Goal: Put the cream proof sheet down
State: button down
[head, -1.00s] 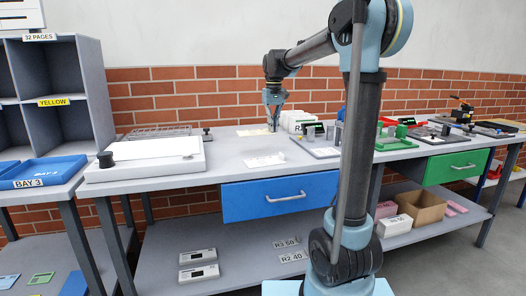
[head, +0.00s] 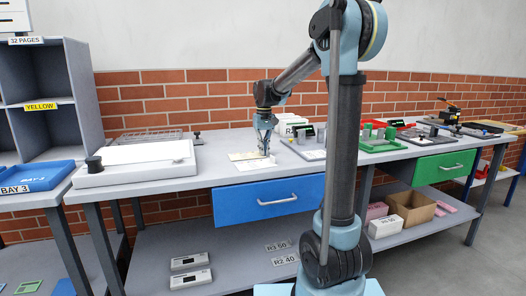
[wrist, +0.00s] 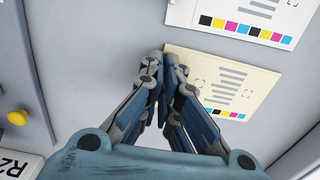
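The cream proof sheet (wrist: 205,72) is a flat sheet with grey text lines and a colour strip along one edge. In the wrist view its near-left edge is at my fingertips. My gripper (wrist: 163,62) points down with its fingers brought together, seemingly pinching that edge; the fingers hide the exact contact. In the head view my gripper (head: 265,154) is low over the bench and the cream sheet (head: 240,156) reaches out to its left. I cannot tell whether the sheet touches the bench top. A white proof sheet (wrist: 235,10) lies close beside it, with a narrow grey gap between them.
The grey bench (head: 215,172) is clear left of the sheets. A white light-box-like device (head: 140,158) stands farther left. A yellow knob (wrist: 17,117) shows in the wrist view.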

jog(key=c, duration=1.8)
grip_release()
jog(key=shift+f, duration=0.1)
notch_tip(320, 180, up, 12)
